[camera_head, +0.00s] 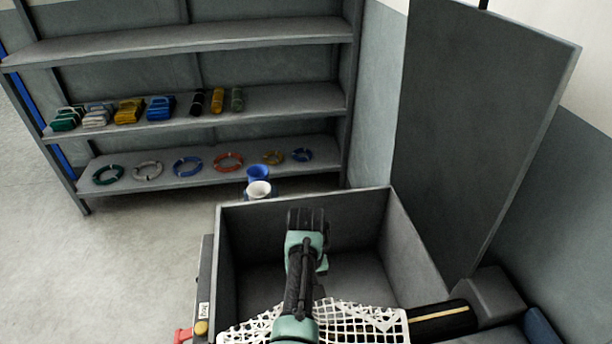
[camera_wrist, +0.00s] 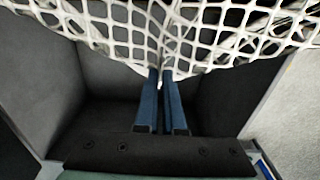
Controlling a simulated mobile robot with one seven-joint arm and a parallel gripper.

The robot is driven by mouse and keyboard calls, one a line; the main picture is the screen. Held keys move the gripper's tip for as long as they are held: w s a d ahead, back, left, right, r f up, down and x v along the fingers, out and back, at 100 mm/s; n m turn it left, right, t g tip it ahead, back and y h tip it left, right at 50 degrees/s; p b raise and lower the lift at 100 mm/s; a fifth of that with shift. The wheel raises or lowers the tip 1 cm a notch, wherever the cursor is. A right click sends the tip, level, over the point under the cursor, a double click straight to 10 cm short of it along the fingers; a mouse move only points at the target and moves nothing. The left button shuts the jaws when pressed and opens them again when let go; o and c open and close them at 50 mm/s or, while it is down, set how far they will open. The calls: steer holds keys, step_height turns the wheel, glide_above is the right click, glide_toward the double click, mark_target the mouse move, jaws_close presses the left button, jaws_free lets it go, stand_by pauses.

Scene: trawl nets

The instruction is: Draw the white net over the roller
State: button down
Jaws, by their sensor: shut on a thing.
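The white net (camera_head: 365,318) lies along the bottom of the head view, its edge hanging at the near side of the open grey bin. The roller (camera_head: 442,320) shows as a black cylinder with a yellow stripe, sticking out to the right of the net; the net hides the part farther left. In the wrist view the white net (camera_wrist: 100,28) spans the top, its edge gathered to a point at my gripper (camera_wrist: 162,76). The blue fingers are shut on that edge. My arm hides the fingertips in the head view.
The grey bin (camera_head: 392,245) is open, with an empty-looking dark inside below my gripper. A tall grey panel (camera_head: 475,140) stands at right. Shelves (camera_head: 275,100) behind hold coiled rings and bundles. White and blue cups (camera_head: 259,189) stand behind the bin. Floor is clear at left.

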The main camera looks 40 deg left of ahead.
jaws_free()
stand_by(0.8)
steer(key=shift+r, duration=0.15)
step_height(320, 180, up, 5)
steer(key=p, duration=0.5)
steer(key=shift+r, duration=0.15)
step_height(320, 180, up, 13)
stand_by(0.3)
